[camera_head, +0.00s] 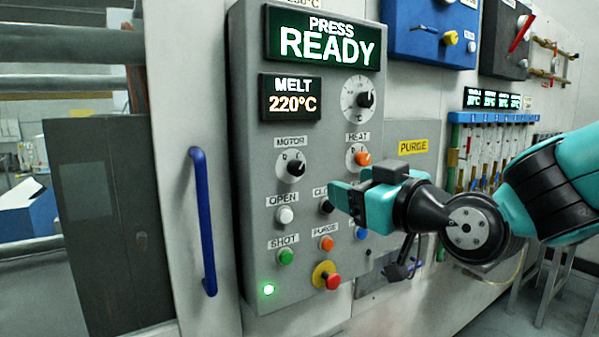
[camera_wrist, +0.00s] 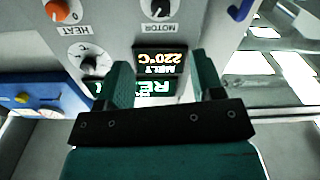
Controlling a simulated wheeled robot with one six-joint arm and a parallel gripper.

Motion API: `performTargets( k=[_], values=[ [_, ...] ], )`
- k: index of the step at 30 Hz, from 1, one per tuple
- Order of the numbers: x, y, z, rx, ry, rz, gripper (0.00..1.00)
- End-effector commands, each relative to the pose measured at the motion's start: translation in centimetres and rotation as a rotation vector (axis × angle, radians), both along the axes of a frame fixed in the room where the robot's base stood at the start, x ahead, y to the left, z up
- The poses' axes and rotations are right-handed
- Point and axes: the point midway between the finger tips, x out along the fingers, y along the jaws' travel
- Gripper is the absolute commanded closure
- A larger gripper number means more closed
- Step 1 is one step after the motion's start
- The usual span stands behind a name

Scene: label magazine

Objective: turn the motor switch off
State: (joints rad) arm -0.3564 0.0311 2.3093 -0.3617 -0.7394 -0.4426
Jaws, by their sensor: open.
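The motor switch (camera_head: 295,168) is a black knob on a round white dial under the MOTOR label on the grey control panel (camera_head: 240,130). I cannot tell for sure which mark it points to. It also shows upside down at the top of the wrist view (camera_wrist: 160,9), beyond my fingertips. My gripper (camera_head: 340,197) is open and empty, in front of the panel, to the right of and below the motor switch in the head view. Both fingers of my gripper (camera_wrist: 163,75) show in the wrist view. The gripper partly covers the CLOSE label and nearby buttons.
The orange HEAT knob (camera_head: 362,159) is right of the motor switch. Several push buttons and a red emergency button (camera_head: 332,282) lie below. The display (camera_head: 322,38) reads PRESS READY. A blue handle (camera_head: 203,220) sticks out left of the panel.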

Motion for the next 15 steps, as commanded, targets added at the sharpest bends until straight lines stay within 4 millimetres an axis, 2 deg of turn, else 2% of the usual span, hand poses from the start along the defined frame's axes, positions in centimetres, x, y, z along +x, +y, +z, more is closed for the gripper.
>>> performTargets(
  k=[15],
  values=[
    [9.3, 6.8, 0.3, -0.001, 0.005, 0.002, 0.39]
  ],
)
